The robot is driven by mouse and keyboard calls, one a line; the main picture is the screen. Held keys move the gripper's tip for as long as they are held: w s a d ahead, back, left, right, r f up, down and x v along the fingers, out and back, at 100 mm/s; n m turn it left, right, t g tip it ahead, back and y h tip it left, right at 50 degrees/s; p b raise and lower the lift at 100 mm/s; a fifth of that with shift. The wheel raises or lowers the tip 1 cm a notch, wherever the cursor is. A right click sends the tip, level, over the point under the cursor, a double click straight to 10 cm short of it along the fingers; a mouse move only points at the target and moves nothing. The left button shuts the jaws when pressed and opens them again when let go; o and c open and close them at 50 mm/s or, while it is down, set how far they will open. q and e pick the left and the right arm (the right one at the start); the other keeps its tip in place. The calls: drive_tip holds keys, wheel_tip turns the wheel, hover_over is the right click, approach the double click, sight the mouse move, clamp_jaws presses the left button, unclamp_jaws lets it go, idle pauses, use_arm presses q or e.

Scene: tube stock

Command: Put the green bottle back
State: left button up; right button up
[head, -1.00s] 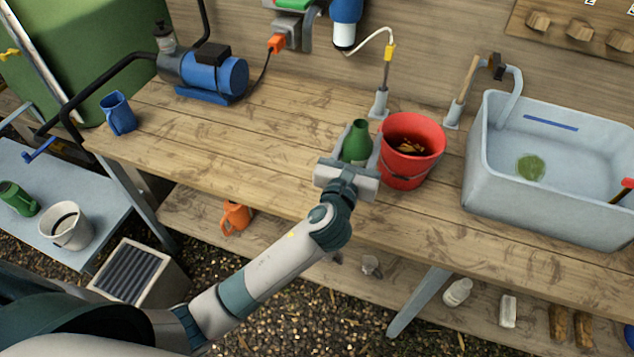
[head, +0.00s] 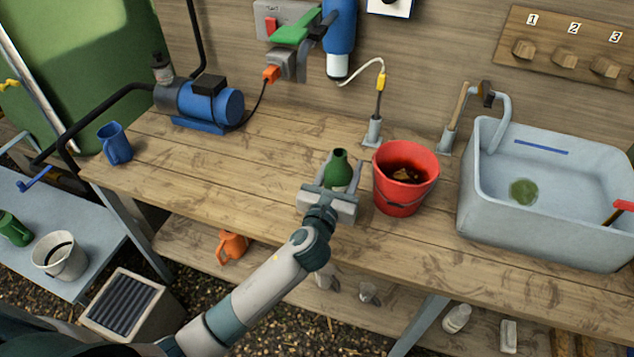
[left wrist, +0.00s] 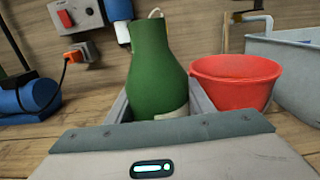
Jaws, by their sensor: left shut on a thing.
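The green bottle (head: 341,168) is upright with a pale band low on its side. My left gripper (head: 341,183) is shut on it, with a finger on each side, over the wooden bench just left of the red bucket. In the left wrist view, the bottle (left wrist: 156,70) fills the space between the fingers, and its base is hidden by the gripper (left wrist: 158,112). I cannot tell whether the base touches the bench. My right gripper is not in view.
The red bucket (head: 404,190) stands close to the right of my left gripper, with a grey sink (head: 545,235) beyond. A blue pump (head: 215,108) and blue jug (head: 115,145) are at the left. The bench (head: 240,165) between pump and gripper is clear. Numbered wooden knobs (head: 565,60) are on the wall.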

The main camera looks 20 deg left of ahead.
use_arm(q)
drive_tip(key=a+f, duration=0.4)
drive_tip(key=a, duration=0.2)
drive_tip(key=shift+w+a, duration=0.35)
drive_tip(key=shift+w, duration=0.1)
drive_tip(key=shift+f+b, duration=0.35)
drive_tip(key=shift+f, duration=1.65)
drive_tip(key=shift+f, duration=0.15)
drive_tip(key=o, duration=1.3)
drive_tip(key=shift+s, duration=0.15)
